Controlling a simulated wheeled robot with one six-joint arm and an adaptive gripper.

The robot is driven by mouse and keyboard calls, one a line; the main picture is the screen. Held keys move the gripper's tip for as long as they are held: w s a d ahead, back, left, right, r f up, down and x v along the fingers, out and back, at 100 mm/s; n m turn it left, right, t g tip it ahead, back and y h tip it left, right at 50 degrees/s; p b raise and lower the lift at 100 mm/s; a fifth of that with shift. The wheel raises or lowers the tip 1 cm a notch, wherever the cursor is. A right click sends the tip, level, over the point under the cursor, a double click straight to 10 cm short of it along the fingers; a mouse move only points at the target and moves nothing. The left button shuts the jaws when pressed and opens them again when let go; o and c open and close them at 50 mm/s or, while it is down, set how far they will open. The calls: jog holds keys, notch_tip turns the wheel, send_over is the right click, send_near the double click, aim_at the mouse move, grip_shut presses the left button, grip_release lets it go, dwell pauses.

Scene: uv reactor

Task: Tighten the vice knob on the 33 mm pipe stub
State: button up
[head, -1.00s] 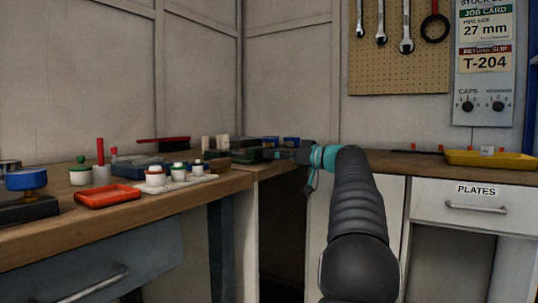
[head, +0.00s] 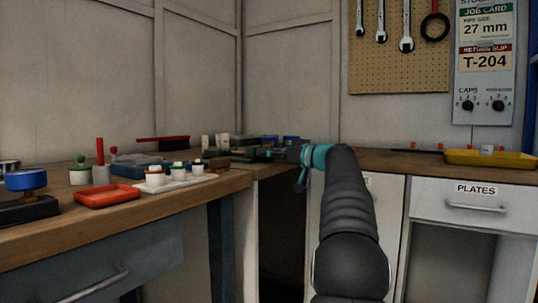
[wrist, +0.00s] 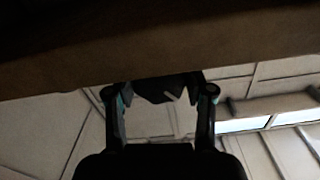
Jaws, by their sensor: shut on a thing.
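My gripper (head: 283,153) is at the back corner of the wooden bench in the head view, against the right side of a dark green body (head: 243,152) that looks like the vice. In the wrist view my gripper (wrist: 160,90) has one finger on each side of a dark, faceted knob (wrist: 165,92) with a pale mark, and is shut on it. The knob sits just under the brown bench edge in that view. I cannot make out the 33 mm pipe stub for sure. My arm and the small scale hide the vice's details.
The left bench (head: 140,212) holds a red tray (head: 107,196), white-and-green pots on a pale plate (head: 182,184), and a blue-topped device (head: 26,180). A yellow tray (head: 490,158) is on the right bench. The job card (head: 485,32) reads 27 mm.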

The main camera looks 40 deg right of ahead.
jog(key=shift+m, duration=0.9)
jog(key=o, duration=1.2)
jog(key=v, duration=1.2)
